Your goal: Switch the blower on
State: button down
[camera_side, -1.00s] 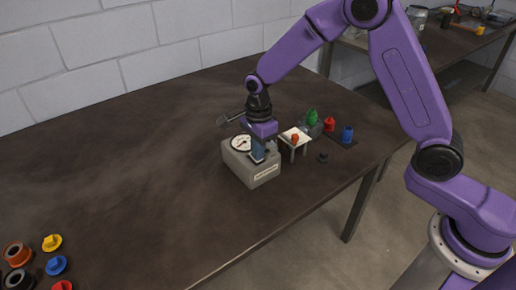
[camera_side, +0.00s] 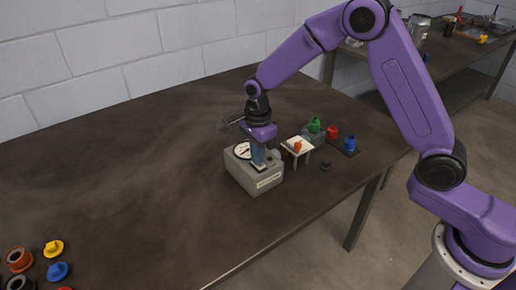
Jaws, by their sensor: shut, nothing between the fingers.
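The blower seems to be the grey box (camera_side: 262,181) with a label on its front and a round white dial (camera_side: 242,150) on top. It stands near the middle of the table. My gripper (camera_side: 258,165) points down at the top of the box, beside the dial. Its fingers are shut with nothing between them. The fingertips are at or just above the box top; I cannot tell whether they touch. Any switch under the fingers is hidden.
Right of the box is a small white stand (camera_side: 299,146) with an orange piece (camera_side: 297,147). Behind it are green (camera_side: 314,126), red (camera_side: 332,132) and blue (camera_side: 349,144) pieces. A small dark piece (camera_side: 325,167) lies nearby. Coloured caps (camera_side: 53,249) lie front left. The table's left middle is clear.

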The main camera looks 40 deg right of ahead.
aim_at(260, 166)
notch_tip(260, 166, up, 14)
dwell(0.5)
jog(key=shift+s, duration=0.65)
notch_tip(260, 166, down, 14)
jog(key=shift+f, duration=0.1)
dwell(0.7)
